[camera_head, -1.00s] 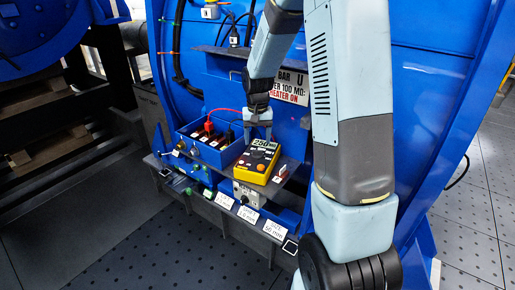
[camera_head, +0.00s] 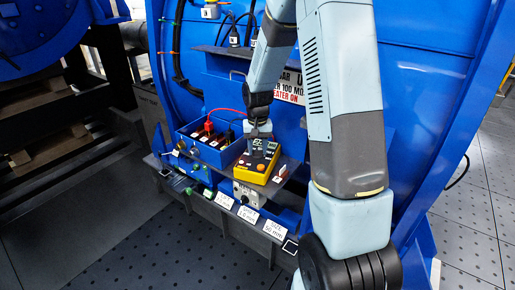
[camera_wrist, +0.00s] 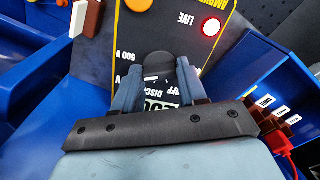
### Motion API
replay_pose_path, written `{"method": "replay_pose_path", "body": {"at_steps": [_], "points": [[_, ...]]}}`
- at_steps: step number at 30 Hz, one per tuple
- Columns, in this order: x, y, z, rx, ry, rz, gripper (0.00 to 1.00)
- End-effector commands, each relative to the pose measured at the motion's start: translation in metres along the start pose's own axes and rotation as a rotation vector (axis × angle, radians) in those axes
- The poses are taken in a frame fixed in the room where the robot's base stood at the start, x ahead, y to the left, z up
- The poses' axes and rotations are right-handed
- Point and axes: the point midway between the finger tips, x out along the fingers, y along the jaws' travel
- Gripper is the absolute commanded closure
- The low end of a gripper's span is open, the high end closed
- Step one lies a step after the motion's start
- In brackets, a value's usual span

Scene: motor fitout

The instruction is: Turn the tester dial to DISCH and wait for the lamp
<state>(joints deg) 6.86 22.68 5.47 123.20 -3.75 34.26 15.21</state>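The yellow tester (camera_head: 252,176) with a dark face sits on the shelf edge. My gripper (camera_head: 262,152) is low over its face, pointing down, and covers part of the display. In the wrist view, my gripper (camera_wrist: 160,72) has its two fingers on either side of the dark round dial (camera_wrist: 158,64), with a gap between them; contact with the dial is not clear. Upside-down OFF and DISCH labels show between the fingers, and 500 V beside them. The dial's pointer setting is hidden. The LIVE lamp (camera_wrist: 210,27) glows red.
A blue bin (camera_head: 215,153) with red and black leads stands left of the tester. An orange button (camera_wrist: 138,4) is on the tester face. A small brown-and-white block (camera_head: 282,171) lies right of it. The blue motor wall stands behind.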

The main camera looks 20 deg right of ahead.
Motion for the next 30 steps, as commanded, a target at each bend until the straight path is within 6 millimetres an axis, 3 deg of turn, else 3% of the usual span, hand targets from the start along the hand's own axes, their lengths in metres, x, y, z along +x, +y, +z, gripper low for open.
{"method": "replay_pose_path", "body": {"at_steps": [9, 30], "points": [[-0.0002, -0.0001, -0.0001, 0.000, 0.000, 0.000, 0.90], [-0.0003, -0.0001, -0.0002, -0.024, 0.000, 0.000, 0.90]]}}
